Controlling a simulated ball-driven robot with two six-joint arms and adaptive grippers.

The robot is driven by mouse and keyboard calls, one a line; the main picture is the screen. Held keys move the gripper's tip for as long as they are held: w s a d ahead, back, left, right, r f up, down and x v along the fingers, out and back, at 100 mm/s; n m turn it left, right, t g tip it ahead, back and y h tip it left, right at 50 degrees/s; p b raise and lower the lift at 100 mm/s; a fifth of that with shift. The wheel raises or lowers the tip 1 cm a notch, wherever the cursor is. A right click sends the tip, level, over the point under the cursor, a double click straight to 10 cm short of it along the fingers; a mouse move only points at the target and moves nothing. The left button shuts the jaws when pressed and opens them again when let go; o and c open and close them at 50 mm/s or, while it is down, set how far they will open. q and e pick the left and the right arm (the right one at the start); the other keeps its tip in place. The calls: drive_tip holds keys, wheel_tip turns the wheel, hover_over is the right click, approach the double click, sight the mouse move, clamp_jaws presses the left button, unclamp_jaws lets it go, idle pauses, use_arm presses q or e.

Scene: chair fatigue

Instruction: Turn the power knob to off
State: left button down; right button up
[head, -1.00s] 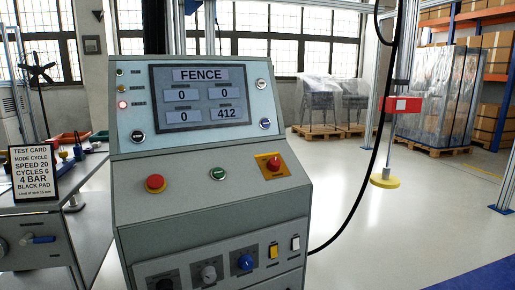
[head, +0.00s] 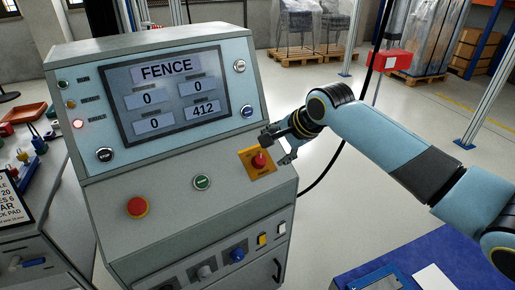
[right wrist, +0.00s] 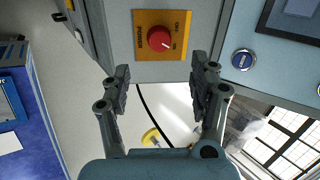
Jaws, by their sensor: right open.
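The power knob (head: 259,161) is a red round knob on a yellow-orange plate (head: 246,152) at the right end of the console's sloping panel. In the right wrist view the red knob (right wrist: 159,39) shows with its white pointer mark toward the "ON" label, and the plate (right wrist: 177,19) also reads "POWER" and "OFF". My right gripper (head: 277,148) is close to the knob's right side in the head view. In the right wrist view the gripper (right wrist: 161,85) has its fingers apart and empty, with the knob ahead between their lines. My left gripper is not in view.
The console (head: 215,235) carries a screen (head: 172,93) reading "FENCE", a red button (head: 138,207) and a green button (head: 202,182). A blue-topped surface (head: 400,260) lies at the lower right. A red box (head: 391,61) on a post stands behind my right arm.

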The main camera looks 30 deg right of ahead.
sight(260, 160)
drive_tip(key=b+x, duration=0.1)
drive_tip(key=x, duration=0.9)
drive_tip(key=shift+w+f+b, duration=0.1)
drive_tip(key=shift+f+b, duration=0.2)
drive_tip(key=shift+f, duration=0.05)
drive_tip(key=c, duration=1.1)
drive_tip(key=shift+c, duration=0.2)
